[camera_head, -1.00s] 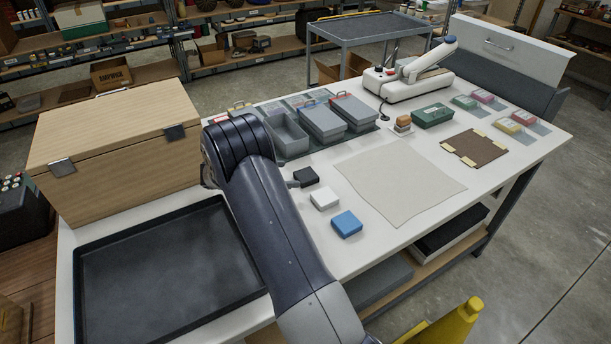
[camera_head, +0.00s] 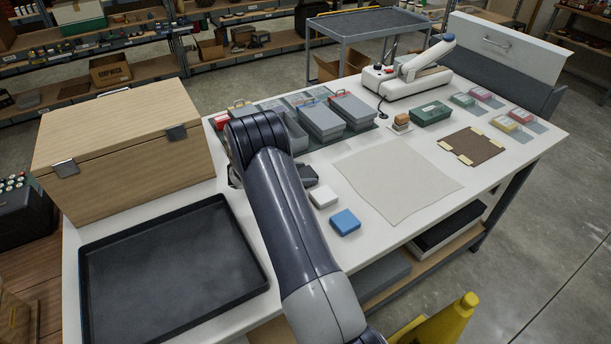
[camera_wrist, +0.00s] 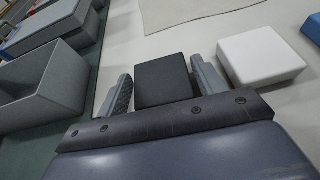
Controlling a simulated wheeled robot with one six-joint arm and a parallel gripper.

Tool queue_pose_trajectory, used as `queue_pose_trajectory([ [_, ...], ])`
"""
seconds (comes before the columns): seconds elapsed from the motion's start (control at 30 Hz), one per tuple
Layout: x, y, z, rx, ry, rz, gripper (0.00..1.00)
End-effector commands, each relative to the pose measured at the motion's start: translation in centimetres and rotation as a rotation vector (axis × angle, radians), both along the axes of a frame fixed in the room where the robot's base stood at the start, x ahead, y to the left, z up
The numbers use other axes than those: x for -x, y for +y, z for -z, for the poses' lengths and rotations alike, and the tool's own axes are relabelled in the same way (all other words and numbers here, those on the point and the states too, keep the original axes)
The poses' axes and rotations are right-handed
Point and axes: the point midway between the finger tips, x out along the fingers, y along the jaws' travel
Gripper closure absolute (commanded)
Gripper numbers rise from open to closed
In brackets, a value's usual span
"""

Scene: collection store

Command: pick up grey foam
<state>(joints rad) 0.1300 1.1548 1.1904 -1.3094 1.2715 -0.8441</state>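The grey foam (camera_wrist: 164,80) is a dark charcoal, nearly black block. In the wrist view it lies on the white table between the two fingers of my gripper (camera_wrist: 163,84). The fingers are open, one on each side of the block, with narrow gaps between them and it. In the head view my arm hides most of the gripper, and only a dark patch of block or gripper shows beside it. A white block (camera_wrist: 261,58) sits just right of the right finger; it also shows in the head view (camera_head: 323,196).
A blue block (camera_head: 345,222) lies in front of the white one. Grey open bins (camera_wrist: 45,85) stand left of the gripper. A pale cloth (camera_head: 397,180) lies to the right. A black tray (camera_head: 170,270) and a wooden case (camera_head: 120,160) are at the left.

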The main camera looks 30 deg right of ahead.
Motion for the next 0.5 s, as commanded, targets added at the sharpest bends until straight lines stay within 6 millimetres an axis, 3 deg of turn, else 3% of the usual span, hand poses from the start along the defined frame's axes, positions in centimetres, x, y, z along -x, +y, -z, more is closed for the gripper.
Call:
queue_pose_trajectory([
  [0.37,-0.01,0.02,-0.03,0.0,0.0,0.0,0.66],
  [0.5,-0.01,0.02,-0.03,0.0,0.0,0.0,0.66],
])
